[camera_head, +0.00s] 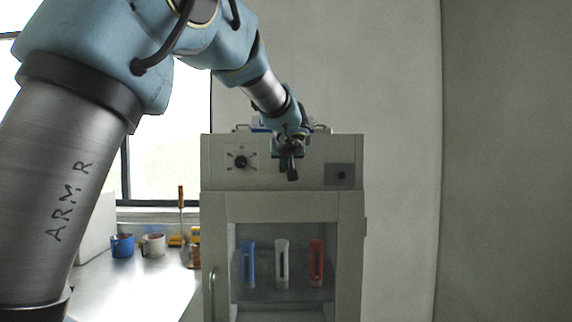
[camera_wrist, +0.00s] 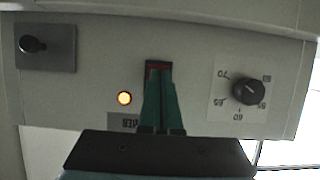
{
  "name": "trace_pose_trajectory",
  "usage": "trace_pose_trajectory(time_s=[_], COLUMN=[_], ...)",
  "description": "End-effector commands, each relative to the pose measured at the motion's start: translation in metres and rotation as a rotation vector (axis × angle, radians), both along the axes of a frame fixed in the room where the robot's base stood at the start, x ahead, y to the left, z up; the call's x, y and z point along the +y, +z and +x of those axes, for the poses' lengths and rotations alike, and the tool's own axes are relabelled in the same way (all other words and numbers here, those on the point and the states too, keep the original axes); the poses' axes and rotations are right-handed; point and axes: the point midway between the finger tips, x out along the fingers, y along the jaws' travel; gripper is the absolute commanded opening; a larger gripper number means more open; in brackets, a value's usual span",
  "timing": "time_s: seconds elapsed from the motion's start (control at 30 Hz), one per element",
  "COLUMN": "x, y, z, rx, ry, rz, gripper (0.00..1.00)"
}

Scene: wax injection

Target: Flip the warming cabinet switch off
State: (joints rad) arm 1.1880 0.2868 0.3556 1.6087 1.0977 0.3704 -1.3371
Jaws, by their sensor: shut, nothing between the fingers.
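The warming cabinet (camera_head: 215,208) is pale grey, with a control panel along its top. In the wrist view, which is upside down, the dark switch (camera_wrist: 151,66) with a reddish edge sits in the panel's middle. My gripper (camera_wrist: 159,76) is shut and empty, its green fingertips overlapping the switch and hiding most of it. I cannot tell whether they touch it or which way it is set. In the head view, my gripper (camera_head: 291,176) is in front of the panel and hides the switch.
A temperature dial (camera_wrist: 248,90) and a grey plate with a black knob (camera_wrist: 33,44) flank the switch. Blue, white and red tubes (camera_head: 282,262) stand behind the cabinet's window. A side counter (camera_head: 135,285) holds a blue mug (camera_head: 122,246) and a pale mug (camera_head: 153,245).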

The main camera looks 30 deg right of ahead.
Motion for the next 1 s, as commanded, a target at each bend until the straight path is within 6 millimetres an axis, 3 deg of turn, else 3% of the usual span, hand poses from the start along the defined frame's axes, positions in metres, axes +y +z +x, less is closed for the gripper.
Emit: trace_pose_trajectory(time_s=[0.27,1.0], x=[-0.002,-0.001], y=[-0.011,0.018], z=[0.003,0.005], rx=[-0.043,-0.048], ry=[-0.001,-0.001], rz=[-0.021,-0.023], gripper=[0.0,0.0])
